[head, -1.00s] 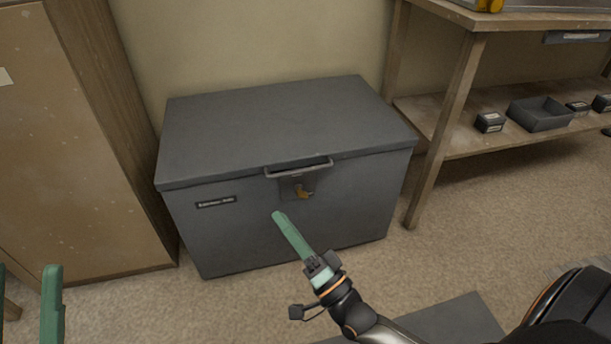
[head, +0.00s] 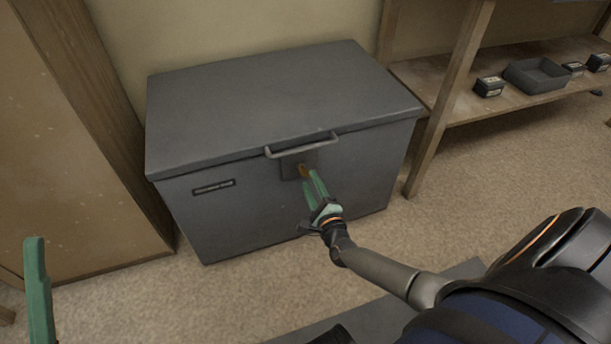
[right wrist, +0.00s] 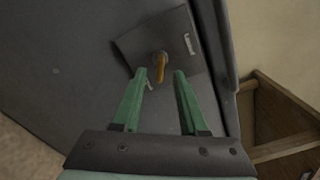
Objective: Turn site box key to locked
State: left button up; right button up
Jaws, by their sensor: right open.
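The grey site box (head: 235,225) stands on the floor with its lid down. On its front, under the lid handle (head: 305,150), a dark lock plate (head: 288,168) carries the orange-brown key (head: 303,171). My right gripper (head: 310,180) is just in front of the key. In the right wrist view its green fingers (right wrist: 158,75) are open, and the key (right wrist: 160,66) stands at the gap between their tips, with no visible grip on it. The plate's small light mark (right wrist: 189,44) is unreadable. A green finger of my left gripper (head: 36,242) shows at the lower left, away from the box.
A wooden cabinet (head: 75,140) stands close to the left of the box. A wooden shelf unit (head: 455,85) at the right holds a grey tray (head: 537,76) and small dark boxes (head: 489,87). Carpet (head: 255,290) lies open before the box.

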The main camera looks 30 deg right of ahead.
aim_at(306, 171)
jog(key=shift+b+x, duration=0.6)
jog(key=shift+x, duration=1.7)
grip_shut()
